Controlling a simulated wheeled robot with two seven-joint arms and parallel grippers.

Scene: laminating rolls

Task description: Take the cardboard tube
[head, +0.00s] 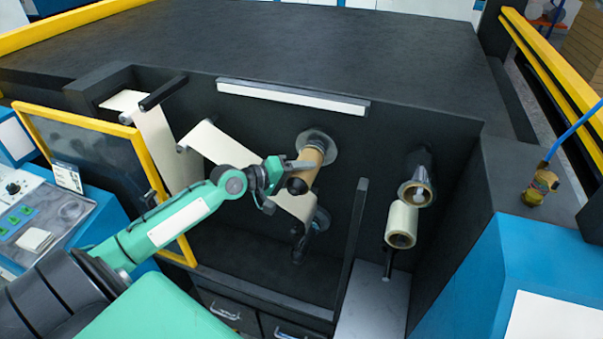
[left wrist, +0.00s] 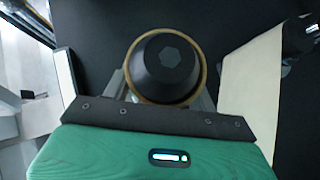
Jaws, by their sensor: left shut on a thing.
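The brown cardboard tube (head: 309,168) sits on a dark spindle that sticks out of the machine's black back wall, with a grey disc behind it. My left gripper (head: 295,172) is at the tube's near end and shut on it. In the left wrist view the tube's brown rim (left wrist: 203,75) shows end-on around a black spindle end with a hexagonal recess. The gripper's fingers (left wrist: 165,95) lie on both sides of the tube, partly hidden behind the gripper's front edge. My right gripper is not in view.
A cream web (head: 225,148) runs over rollers to the left of the tube. Two rolls, one film-wrapped (head: 416,188) and one cream (head: 401,224), are on spindles at the right. A thin upright divider (head: 352,240) stands between. A yellow-framed door (head: 100,160) is open at the left.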

